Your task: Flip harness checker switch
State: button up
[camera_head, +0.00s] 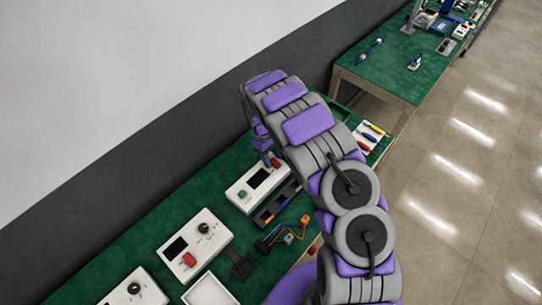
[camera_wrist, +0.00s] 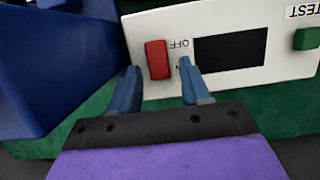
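The harness checker (camera_head: 248,197) is a white box with a dark screen and a green button, on the green bench under my arm. In the wrist view its white panel (camera_wrist: 282,72) appears upside down, with a dark screen, a green button by the word TEST, and a red rocker switch (camera_wrist: 158,60) by the word OFF. My gripper (camera_wrist: 159,68) is open, with one blue fingertip on each side of the switch's lower end. I cannot tell whether either finger touches it.
Another white device (camera_head: 195,245) with a knob and red switch stands nearby, with a further knobbed one (camera_head: 136,290) at the lower left. A large blue object (camera_wrist: 60,65) is close to my left finger. A grey wall runs behind the bench.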

jog(key=shift+o, duration=0.2)
jog(key=p+v, duration=0.2)
jog(key=v, duration=1.5)
jog(key=shift+w+a+r, duration=0.1)
jog(key=shift+w, duration=0.05)
